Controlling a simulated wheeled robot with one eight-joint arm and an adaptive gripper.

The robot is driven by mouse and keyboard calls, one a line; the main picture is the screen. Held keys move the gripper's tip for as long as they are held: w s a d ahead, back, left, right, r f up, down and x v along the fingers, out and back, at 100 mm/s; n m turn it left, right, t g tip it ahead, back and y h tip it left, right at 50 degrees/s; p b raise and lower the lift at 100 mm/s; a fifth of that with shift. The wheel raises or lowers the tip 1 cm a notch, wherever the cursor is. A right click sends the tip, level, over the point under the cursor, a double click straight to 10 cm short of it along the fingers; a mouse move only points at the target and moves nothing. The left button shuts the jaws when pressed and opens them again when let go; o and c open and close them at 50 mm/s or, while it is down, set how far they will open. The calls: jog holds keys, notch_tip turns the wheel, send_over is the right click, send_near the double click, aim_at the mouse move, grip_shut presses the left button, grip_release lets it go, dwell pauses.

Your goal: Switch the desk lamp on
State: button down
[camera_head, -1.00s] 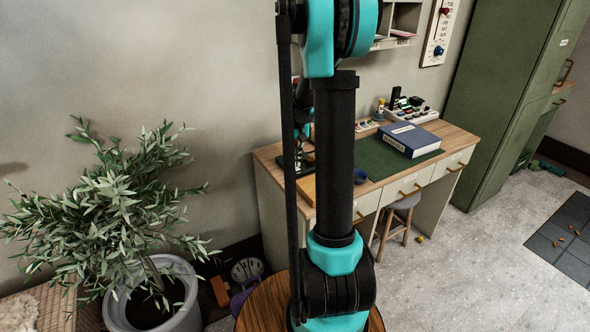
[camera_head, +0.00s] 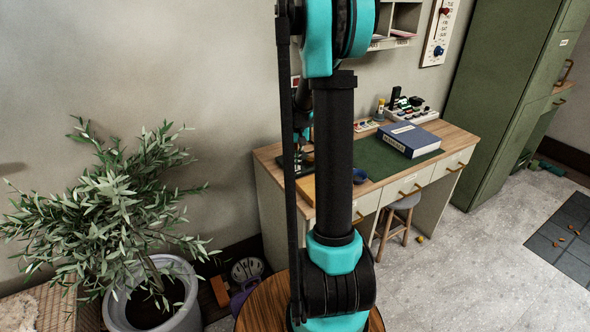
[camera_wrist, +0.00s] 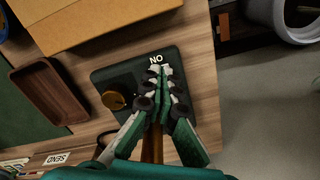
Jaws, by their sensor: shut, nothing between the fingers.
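The dark green plate (camera_wrist: 105,80), which looks like the desk lamp's base, lies on the wooden desk in the wrist view. It bears a round brass knob (camera_wrist: 114,100) and white letters that read "NO" in the picture, perhaps ON upside down. A brass stem (camera_wrist: 152,148) shows below my gripper. My gripper (camera_wrist: 161,72) is shut and empty, its fingertips over the plate just below the letters and to the right of the knob. I cannot tell whether it touches the plate. In the head view my arm hides most of this spot; no lamp shade is clearly visible.
A brown tray (camera_wrist: 42,88) and a cardboard-coloured box (camera_wrist: 75,22) lie near the plate. A stool (camera_head: 398,218) is beneath. A potted plant (camera_head: 120,210) stands left.

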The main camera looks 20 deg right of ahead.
jog(key=shift+f, duration=0.3)
jog(key=shift+r, duration=3.5)
jog(key=s+a+f+n+t, duration=0.1)
jog(key=s+a+f, duration=0.1)
jog(key=s, duration=0.6)
jog(key=s+a+f+n+t, duration=0.1)
jog(key=s+a+f, duration=0.2)
jog(key=s+a, duration=0.2)
jog(key=s+a+f+n+t, duration=0.1)
jog(key=s+a, duration=0.3)
jog(key=s, duration=0.7)
jog(key=shift+s+f+n+t, duration=0.3)
jog(key=shift+f+n+t, duration=0.1)
jog(key=shift+f+t, duration=0.3)
